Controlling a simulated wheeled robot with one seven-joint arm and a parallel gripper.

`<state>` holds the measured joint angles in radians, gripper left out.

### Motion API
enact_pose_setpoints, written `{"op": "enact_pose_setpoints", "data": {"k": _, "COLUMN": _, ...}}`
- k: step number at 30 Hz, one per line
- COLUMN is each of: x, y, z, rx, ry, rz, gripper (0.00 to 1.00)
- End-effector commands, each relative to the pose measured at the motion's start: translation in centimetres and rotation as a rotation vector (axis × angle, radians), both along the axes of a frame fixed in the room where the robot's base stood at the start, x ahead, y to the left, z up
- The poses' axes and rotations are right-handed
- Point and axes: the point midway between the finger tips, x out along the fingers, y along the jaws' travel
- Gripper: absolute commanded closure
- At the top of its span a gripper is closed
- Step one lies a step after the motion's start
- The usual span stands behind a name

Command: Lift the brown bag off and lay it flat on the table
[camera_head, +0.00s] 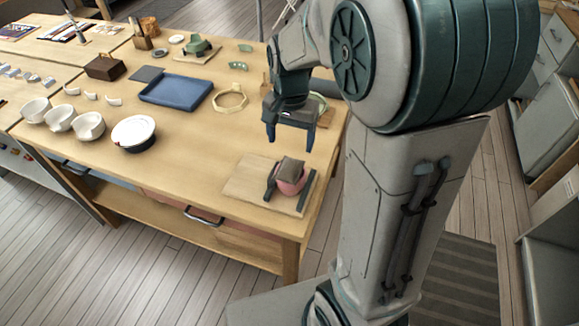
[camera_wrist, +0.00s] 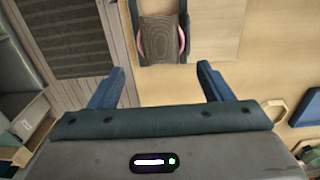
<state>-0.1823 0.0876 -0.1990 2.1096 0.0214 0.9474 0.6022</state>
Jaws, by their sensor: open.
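The brown bag (camera_head: 291,170) lies on top of a pink rounded object (camera_head: 290,185), between dark upright pieces on a light wooden board (camera_head: 245,180) near the table's front right corner. In the wrist view the bag (camera_wrist: 160,40) shows as a dark brown ribbed patch, with pink edges at its left and right. My gripper (camera_head: 291,140) is open and empty, above the table and behind the board in the head view. In the wrist view its two blue fingers (camera_wrist: 160,82) are spread wide, with the bag beyond the tips and apart from them.
The wooden table (camera_head: 180,170) has bare room left of the board. The table's right edge is close to the board.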

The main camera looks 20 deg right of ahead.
Motion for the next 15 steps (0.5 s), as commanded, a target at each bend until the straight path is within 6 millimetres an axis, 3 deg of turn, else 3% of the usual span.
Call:
{"op": "enact_pose_setpoints", "data": {"k": 4, "x": -0.1, "y": 0.0, "z": -2.7, "rx": -0.001, "ry": 0.003, "rz": 0.001, "gripper": 0.27}}
{"op": "enact_pose_setpoints", "data": {"k": 15, "x": -0.2, "y": 0.1, "z": -6.2, "rx": -0.001, "ry": 0.006, "rz": 0.001, "gripper": 0.27}}
